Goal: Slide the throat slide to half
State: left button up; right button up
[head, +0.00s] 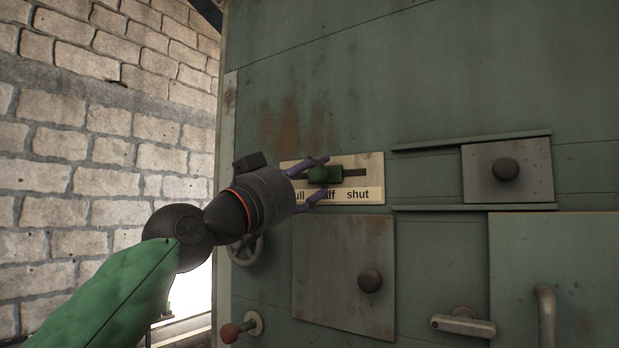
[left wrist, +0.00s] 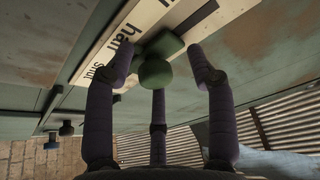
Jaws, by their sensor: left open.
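The throat slide is a green knob (head: 319,175) on a slot in a cream label plate (head: 375,168) marked full, half and shut, on the green machine panel. The knob stands about above the word half, which is partly covered by a finger. My left gripper (head: 318,178) is at the knob, with its purple fingers spread above and below it. In the left wrist view the green knob (left wrist: 156,73) sits between the open fingers. Whether any finger touches it I cannot tell. My right gripper is not in view.
To the right is a sliding plate with a dark knob (head: 506,169) between rails. Below are a hatch with a knob (head: 370,280), a lever handle (head: 463,323), a handwheel (head: 245,249) and a red-balled lever (head: 230,333). A brick wall (head: 110,130) stands at left.

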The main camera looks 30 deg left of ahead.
pick_arm(q)
jog(key=shift+s+d, duration=0.2)
jog(key=shift+d, duration=0.3)
jog(key=v, duration=1.2)
jog(key=shift+w+a, duration=0.15)
jog(key=shift+a, duration=0.25)
